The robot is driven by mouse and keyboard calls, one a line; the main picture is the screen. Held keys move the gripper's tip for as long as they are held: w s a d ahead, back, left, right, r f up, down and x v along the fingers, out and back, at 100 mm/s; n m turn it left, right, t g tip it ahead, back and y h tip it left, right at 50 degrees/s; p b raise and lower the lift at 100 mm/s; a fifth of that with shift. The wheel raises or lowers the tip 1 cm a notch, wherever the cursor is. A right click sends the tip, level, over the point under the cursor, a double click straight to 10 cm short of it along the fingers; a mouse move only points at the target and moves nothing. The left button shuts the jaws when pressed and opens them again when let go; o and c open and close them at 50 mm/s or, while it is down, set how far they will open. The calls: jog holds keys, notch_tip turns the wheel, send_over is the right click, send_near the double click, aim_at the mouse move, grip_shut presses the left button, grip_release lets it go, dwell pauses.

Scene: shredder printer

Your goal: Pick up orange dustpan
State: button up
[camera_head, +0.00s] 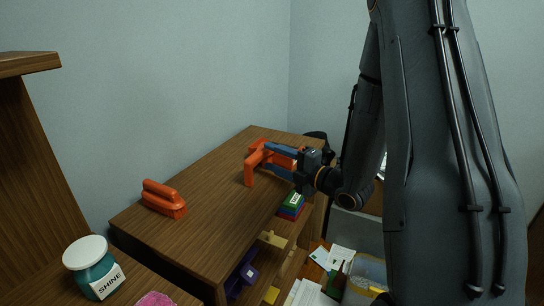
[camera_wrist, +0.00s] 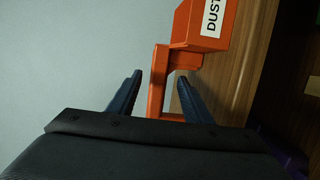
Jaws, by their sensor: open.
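The orange dustpan (camera_head: 251,171) stands on the wooden cabinet top in the head view. In the wrist view the dustpan (camera_wrist: 204,24) shows a white label reading "DUST", partly cut off by the frame's top edge. Its handle (camera_wrist: 159,80) extends down between my two fingers. My gripper (camera_head: 266,157) is open, with its blue fingers reaching left toward the dustpan. In the wrist view my gripper (camera_wrist: 160,77) has one finger on each side of the handle, with a gap visible on the left. Contact on the right cannot be told.
An orange brush (camera_head: 164,198) lies on the wooden cabinet top (camera_head: 215,215), left of the dustpan. A teal "SHINE" jar (camera_head: 93,268) and pink cloth (camera_head: 156,299) are at front left.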

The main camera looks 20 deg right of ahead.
jog(key=x, duration=0.2)
jog(key=shift+w+a, duration=0.2)
jog(key=shift+p+x, duration=0.3)
jog(key=shift+x, duration=2.35)
jog(key=shift+w+d+r, duration=0.1)
jog(key=shift+w+d, duration=0.05)
jog(key=shift+d, duration=0.05)
grip_shut()
